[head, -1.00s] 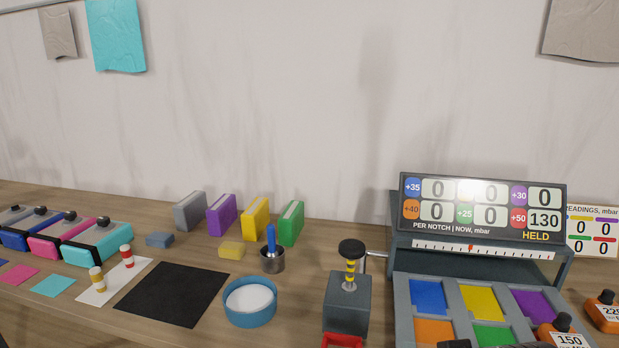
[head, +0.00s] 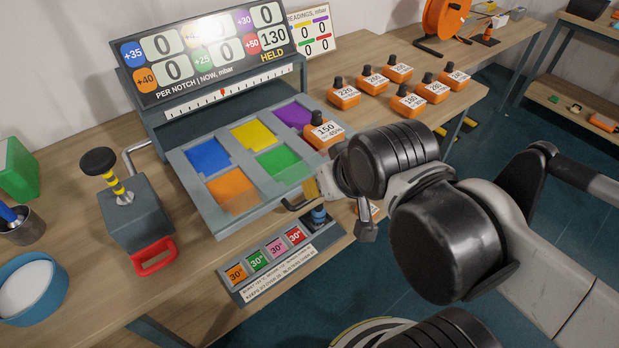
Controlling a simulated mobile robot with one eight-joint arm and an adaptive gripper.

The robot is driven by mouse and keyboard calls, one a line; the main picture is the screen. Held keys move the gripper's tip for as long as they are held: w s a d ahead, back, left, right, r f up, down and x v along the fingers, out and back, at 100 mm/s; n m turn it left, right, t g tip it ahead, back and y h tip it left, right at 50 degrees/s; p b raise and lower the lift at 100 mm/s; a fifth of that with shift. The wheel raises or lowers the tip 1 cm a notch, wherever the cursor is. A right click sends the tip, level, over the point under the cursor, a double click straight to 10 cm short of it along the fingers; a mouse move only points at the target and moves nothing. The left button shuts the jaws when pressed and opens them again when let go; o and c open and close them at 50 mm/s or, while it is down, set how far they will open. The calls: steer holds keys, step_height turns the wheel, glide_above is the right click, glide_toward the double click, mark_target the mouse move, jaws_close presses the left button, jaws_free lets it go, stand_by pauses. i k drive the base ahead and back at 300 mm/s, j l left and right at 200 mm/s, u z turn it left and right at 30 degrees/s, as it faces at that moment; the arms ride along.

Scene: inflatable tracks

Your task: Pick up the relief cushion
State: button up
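No thing in view is plainly marked as the relief cushion. Several orange blocks with black knobs and number labels stand on the table. One, labelled 150 (head: 323,131), sits at the right edge of the grey tray with coloured panels (head: 228,221). Others, such as the 220 block (head: 344,97) and the 180 block (head: 407,104), stand further right. My gripper (head: 362,222) is at the table's front edge, right of the tray and below the 150 block. My arm's black joints cover much of it, so I cannot tell its opening or whether it holds anything.
A display board (head: 206,45) above the tray reads 130 HELD. A strip of coloured 30° tiles (head: 268,262) lies in front.

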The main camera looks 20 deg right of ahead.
mark_target(322, 133)
steer(key=i+j+z, duration=0.1)
steer(key=j+z, duration=0.35)
steer(key=i+j+z, duration=0.1)
steer(key=j+z, duration=0.65)
steer(key=z, duration=0.2)
steer(key=j+z, duration=0.45)
steer(key=k+l, duration=0.05)
